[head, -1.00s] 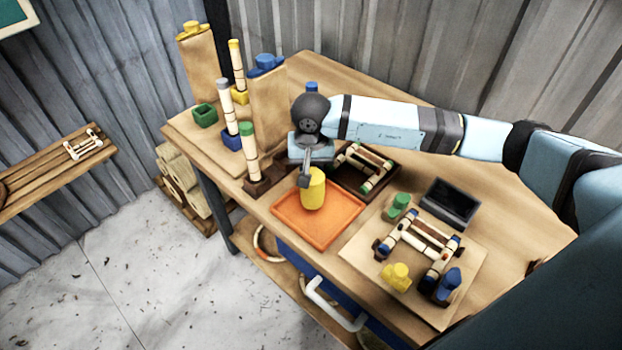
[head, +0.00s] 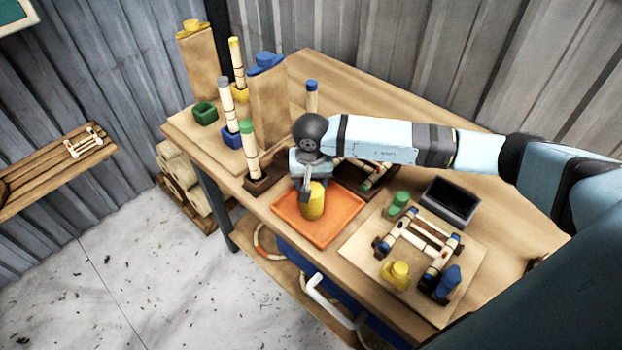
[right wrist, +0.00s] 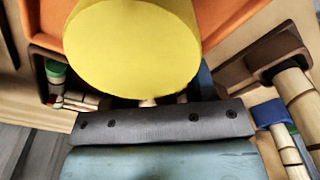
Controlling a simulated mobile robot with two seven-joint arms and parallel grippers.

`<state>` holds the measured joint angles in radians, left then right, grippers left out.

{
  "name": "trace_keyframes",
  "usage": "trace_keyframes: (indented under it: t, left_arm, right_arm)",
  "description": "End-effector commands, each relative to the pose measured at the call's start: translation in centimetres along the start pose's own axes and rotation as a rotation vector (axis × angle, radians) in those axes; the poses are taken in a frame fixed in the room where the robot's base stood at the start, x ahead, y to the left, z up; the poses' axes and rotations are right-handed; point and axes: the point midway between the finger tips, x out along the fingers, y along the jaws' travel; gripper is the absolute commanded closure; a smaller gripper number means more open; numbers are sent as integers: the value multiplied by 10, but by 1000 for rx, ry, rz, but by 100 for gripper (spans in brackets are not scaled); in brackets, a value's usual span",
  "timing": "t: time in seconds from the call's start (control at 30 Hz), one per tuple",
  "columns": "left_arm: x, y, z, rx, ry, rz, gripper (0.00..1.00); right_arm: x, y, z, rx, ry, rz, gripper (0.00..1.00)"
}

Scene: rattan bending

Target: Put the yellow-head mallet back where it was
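The yellow-head mallet shows as a yellow cylinder (head: 314,203) over the orange tray (head: 342,222), in or just above it; I cannot tell if it touches the bottom. Its yellow head (right wrist: 130,45) fills the top of the right wrist view and hides my fingertips; only a small bit of pale wood shows below it. My right gripper (head: 305,190) is at the mallet, behind and left of the head, and appears shut on it. My left gripper is not in view.
A dark tray with rattan pieces (head: 372,178) lies right behind the orange tray, partly under my arm. Capped rattan posts (head: 250,150) stand to the left. A board with a rattan frame (head: 420,245) and a dark box (head: 451,201) are at the right.

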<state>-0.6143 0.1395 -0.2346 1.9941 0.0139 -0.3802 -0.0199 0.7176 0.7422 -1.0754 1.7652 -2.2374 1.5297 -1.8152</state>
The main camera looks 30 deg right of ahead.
Motion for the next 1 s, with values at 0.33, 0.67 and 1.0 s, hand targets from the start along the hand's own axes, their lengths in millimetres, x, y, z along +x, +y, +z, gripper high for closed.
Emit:
trace_keyframes:
  t: [0.33,0.67,1.0]
  left_arm:
    - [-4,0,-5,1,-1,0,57]
    - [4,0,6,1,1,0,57]
    - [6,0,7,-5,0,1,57]
  right_arm:
    - [-7,0,0,0,-1,0,49]
    - [-69,0,-1,-2,5,-3,49]
    - [-119,0,0,0,1,0,49]
